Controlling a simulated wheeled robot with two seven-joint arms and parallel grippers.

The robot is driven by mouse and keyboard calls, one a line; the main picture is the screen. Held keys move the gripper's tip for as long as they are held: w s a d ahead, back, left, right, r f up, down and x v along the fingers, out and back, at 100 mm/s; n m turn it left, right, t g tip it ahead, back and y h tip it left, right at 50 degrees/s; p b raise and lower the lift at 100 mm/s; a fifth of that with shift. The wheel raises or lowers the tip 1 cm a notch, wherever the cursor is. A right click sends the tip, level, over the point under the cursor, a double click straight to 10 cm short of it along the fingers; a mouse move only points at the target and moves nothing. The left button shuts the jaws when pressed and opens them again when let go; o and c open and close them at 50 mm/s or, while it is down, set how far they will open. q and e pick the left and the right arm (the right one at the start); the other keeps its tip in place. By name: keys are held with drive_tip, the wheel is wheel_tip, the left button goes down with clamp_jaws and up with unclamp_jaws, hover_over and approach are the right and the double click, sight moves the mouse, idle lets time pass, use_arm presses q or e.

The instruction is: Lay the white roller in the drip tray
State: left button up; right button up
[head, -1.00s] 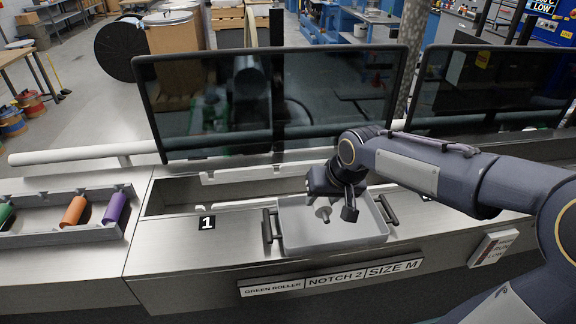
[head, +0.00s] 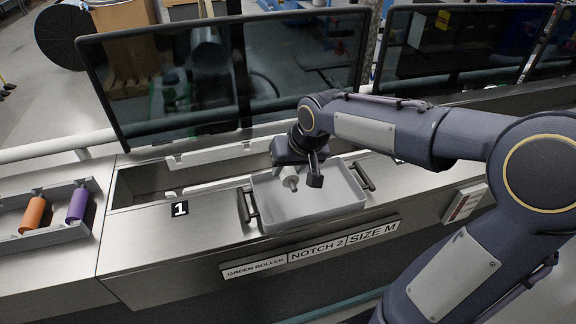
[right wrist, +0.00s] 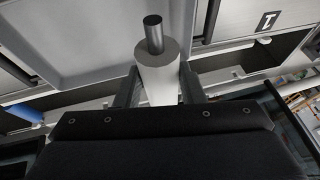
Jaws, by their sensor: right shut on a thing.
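The white roller (right wrist: 157,72) has a grey metal shaft end (right wrist: 153,34) and is held between the fingers of my right gripper (right wrist: 156,88). In the head view, my right gripper (head: 301,176) is over the grey drip tray (head: 330,203), with the roller's end (head: 291,182) showing below it. The tray has a dark handle on each side. I cannot tell whether the roller touches the tray floor. The tray also shows in the right wrist view (right wrist: 75,40). My left gripper is out of view.
A rack (head: 47,228) at the left holds an orange roller (head: 33,215) and a purple roller (head: 77,204). An open trough (head: 140,187) lies behind the tray, near the "1" label (head: 180,209). A dark glass panel (head: 215,80) stands behind. Labels (head: 310,250) line the front edge.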

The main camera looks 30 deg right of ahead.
sight(298, 181)
drive_tip(key=shift+f+b, duration=3.5)
drive_tip(key=shift+f, duration=0.8)
drive_tip(key=o, duration=1.1)
drive_tip(key=shift+r, duration=0.1)
drive_tip(key=v, duration=0.7)
drive_tip(key=shift+s+r, duration=0.2)
drive_tip(key=shift+r, duration=0.05)
